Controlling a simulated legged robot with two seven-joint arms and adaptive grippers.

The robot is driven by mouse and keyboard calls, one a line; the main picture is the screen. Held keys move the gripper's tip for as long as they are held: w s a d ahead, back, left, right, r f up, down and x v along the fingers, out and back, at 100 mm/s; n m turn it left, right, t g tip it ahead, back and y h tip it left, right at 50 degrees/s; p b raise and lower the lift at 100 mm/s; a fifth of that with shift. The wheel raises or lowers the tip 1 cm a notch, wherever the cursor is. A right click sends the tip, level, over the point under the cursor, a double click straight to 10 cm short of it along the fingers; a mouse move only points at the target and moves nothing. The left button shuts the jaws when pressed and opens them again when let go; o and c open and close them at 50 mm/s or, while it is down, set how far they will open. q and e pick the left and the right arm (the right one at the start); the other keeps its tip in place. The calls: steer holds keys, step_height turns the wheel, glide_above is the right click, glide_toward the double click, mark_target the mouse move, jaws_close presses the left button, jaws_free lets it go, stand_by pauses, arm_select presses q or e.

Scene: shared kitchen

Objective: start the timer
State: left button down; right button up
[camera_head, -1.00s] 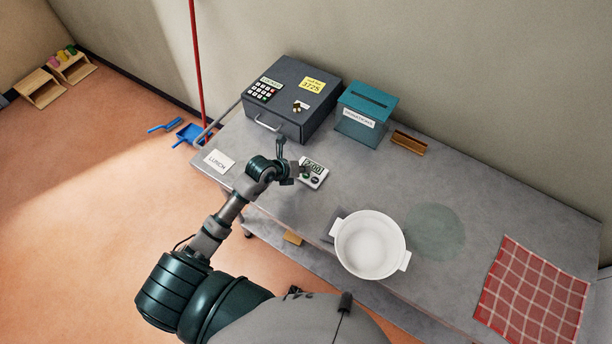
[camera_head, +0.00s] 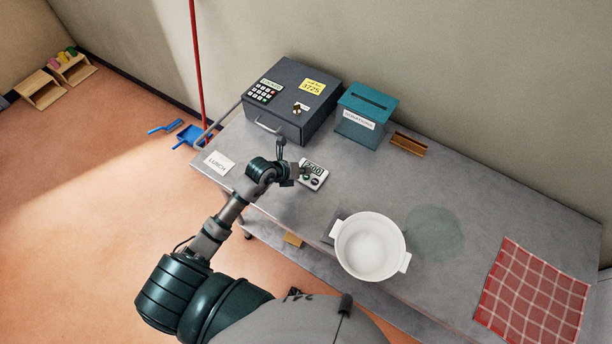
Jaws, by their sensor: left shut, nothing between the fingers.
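The timer (camera_head: 314,175) is a small white device with a greenish display and dark buttons. It lies on the grey table, in front of the dark lockbox. My left gripper (camera_head: 297,173) is shut and empty at the left edge of the timer, with its fingers close to the buttons. I cannot tell whether the fingertips touch it. Part of the timer's left side is hidden by the gripper. My right gripper is not in view.
The grey lockbox (camera_head: 310,78) with keypad and yellow note stands behind the timer. A teal donations box (camera_head: 365,117) and a brown tray (camera_head: 408,143) are to its right. A white pot (camera_head: 370,247) stands at the front. A checked cloth (camera_head: 532,293) lies at the right.

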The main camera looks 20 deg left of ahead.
mark_target(304, 177)
arm_select(q)
steer(key=shift+f, duration=0.1)
steer(key=shift+f, duration=0.3)
steer(key=shift+f+b, duration=0.3)
steer(key=shift+f, duration=0.05)
stand_by(0.7)
steer(key=shift+r, duration=0.1)
steer(key=shift+r+p, duration=0.75)
steer(key=shift+p, duration=0.05)
step_height(304, 177, up, 5)
steer(key=p, duration=0.4)
steer(key=shift+f, duration=0.1)
stand_by(0.3)
